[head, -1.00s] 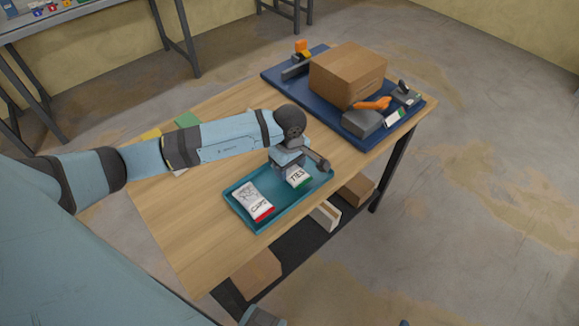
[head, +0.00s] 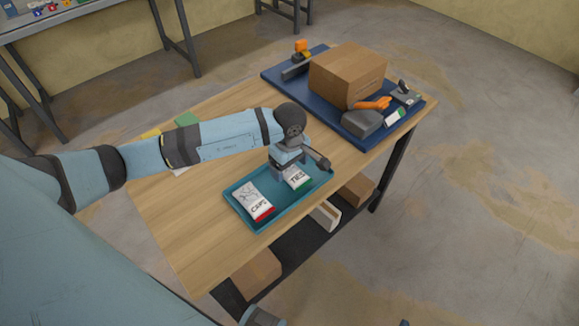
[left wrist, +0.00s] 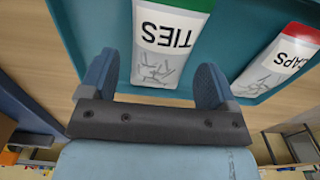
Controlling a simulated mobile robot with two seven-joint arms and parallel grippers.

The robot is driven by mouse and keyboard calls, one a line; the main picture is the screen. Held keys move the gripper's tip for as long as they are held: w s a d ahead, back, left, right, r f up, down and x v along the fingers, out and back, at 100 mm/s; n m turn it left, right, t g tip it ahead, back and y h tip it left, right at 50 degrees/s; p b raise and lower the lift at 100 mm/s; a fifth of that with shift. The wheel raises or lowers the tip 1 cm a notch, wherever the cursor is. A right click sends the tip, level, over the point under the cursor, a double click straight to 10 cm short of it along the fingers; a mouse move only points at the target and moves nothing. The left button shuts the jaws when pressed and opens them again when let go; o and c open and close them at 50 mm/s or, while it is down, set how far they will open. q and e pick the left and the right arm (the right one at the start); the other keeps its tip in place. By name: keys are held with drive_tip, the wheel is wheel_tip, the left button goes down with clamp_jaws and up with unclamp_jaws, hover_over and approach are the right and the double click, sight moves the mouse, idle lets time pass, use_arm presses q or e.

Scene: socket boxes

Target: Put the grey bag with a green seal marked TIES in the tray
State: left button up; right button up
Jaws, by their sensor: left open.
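The grey bag marked TIES with a green seal (head: 299,178) lies in the teal tray (head: 284,203), in the tray's right part. My left gripper (head: 285,173) is over the tray at this bag. In the left wrist view its two fingers (left wrist: 158,72) are spread apart, one to each side of the bag's near end. The gripper hides part of the bag in the head view.
A bag marked CAPS with a red seal (head: 254,202) lies in the tray's left part. Bare wooden tabletop (head: 185,235) lies left of the tray.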

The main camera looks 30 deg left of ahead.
sight(290, 169)
use_arm(q)
wheel_tip(290, 169, up, 11)
idle(0.3)
idle(0.5)
